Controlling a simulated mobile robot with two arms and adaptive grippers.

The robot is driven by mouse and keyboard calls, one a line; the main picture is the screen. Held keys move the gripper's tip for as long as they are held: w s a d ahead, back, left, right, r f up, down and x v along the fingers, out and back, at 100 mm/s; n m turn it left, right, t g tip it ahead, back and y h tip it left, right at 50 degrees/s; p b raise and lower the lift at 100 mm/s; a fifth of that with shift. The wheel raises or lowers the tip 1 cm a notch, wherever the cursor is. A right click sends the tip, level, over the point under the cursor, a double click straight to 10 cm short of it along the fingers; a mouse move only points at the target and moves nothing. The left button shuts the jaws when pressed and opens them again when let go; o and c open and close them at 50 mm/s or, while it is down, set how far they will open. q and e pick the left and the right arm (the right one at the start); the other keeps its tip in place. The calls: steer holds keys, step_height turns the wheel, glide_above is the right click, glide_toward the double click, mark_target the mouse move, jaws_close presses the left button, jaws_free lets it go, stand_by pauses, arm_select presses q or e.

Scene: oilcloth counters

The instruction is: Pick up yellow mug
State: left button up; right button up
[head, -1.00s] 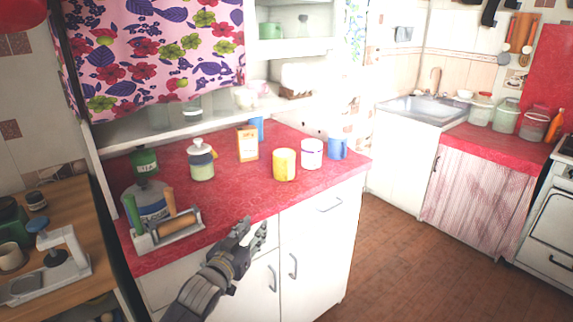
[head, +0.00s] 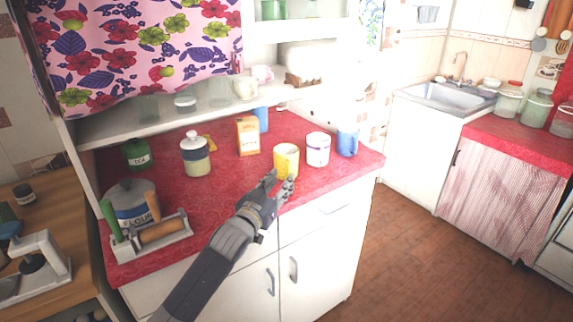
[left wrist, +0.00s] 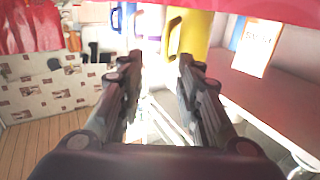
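The yellow mug (head: 286,157) stands upright near the front edge of the red counter (head: 225,205). In the left wrist view the yellow mug (left wrist: 192,36) shows at the top, with its handle toward the left. My left gripper (head: 281,186) is just in front of the mug, at the counter's front edge. In the left wrist view my left gripper (left wrist: 158,66) is open, with nothing between its fingers. The mug is beyond the fingertips, nearer the right finger; I cannot tell whether they touch. My right gripper is in neither view.
A white mug (head: 317,149) and a blue mug (head: 347,142) stand right of the yellow one. An orange-and-white box (head: 248,137) and a lidded jar (head: 195,156) stand left of it. A rolling-pin holder (head: 152,238) is at the counter's front left.

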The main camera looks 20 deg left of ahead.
mark_target(289, 170)
arm_select(q)
steer(key=w+p, duration=0.1)
steer(key=w, duration=0.3)
steer(key=shift+w+f, duration=0.15)
steer(key=shift+w, duration=0.25)
steer(key=shift+w+d, duration=0.1)
steer(key=shift+w, duration=0.3)
jaws_close()
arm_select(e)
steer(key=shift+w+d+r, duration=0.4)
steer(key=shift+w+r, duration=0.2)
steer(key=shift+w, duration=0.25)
